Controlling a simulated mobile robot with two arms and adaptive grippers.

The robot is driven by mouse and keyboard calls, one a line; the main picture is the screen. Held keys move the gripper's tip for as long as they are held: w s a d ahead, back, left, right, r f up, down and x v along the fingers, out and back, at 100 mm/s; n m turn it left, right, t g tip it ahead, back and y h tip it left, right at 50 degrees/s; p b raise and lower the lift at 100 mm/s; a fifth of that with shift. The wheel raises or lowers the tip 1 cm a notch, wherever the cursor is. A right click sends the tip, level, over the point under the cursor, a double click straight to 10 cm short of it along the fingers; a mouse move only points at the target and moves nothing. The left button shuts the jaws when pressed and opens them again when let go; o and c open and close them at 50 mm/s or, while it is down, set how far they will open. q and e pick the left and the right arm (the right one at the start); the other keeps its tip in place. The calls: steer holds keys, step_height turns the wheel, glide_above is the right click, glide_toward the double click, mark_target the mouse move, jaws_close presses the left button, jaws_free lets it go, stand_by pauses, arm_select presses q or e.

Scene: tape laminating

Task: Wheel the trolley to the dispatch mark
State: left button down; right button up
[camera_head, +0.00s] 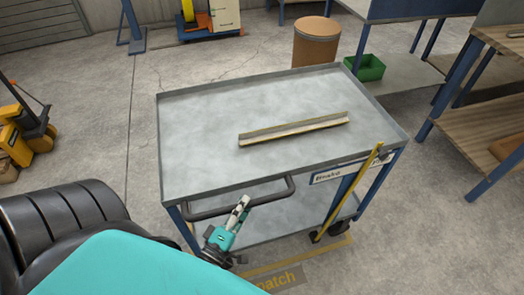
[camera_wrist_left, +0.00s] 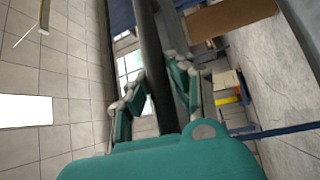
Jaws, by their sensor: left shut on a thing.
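The trolley (camera_head: 200,180) is a blue-framed cart with a grey metal top tray and a lower shelf. Its black push handle (camera_head: 290,190) is on the near side. My left gripper (camera_head: 241,205) is shut on this handle; in the left wrist view the dark bar (camera_wrist_left: 154,60) runs between the fingers. A yellow lever (camera_head: 352,193) slants down the trolley's near right side beside a label reading "Brake" (camera_head: 328,177). The dispatch mark, a yellow floor outline (camera_head: 335,246) with a label ending "patch" (camera_head: 275,281), lies at the trolley's near edge, partly hidden. My right gripper is out of view.
A yellow-edged angle strip (camera_head: 293,129) lies on the top tray. A brown drum (camera_head: 316,43) and a green bin (camera_head: 367,68) stand behind. A workbench (camera_head: 490,115) is at the right, yellow equipment (camera_head: 22,130) at the left. Floor between is clear.

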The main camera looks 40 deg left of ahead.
mark_target(226, 213)
arm_select(q)
steer(key=shift+s+a, duration=1.3)
steer(key=shift+s, duration=0.3)
steer(key=c, duration=1.2)
jaws_free()
steer(key=shift+s+a+r, duration=0.1)
steer(key=shift+s, duration=0.15)
steer(key=shift+o, duration=0.2)
steer(key=shift+s, duration=0.1)
steer(key=s+d+f, duration=0.1)
steer(key=s, duration=1)
steer(key=shift+s+d+f, duration=0.2)
steer(key=shift+s+f, duration=0.05)
steer(key=shift+f, duration=0.15)
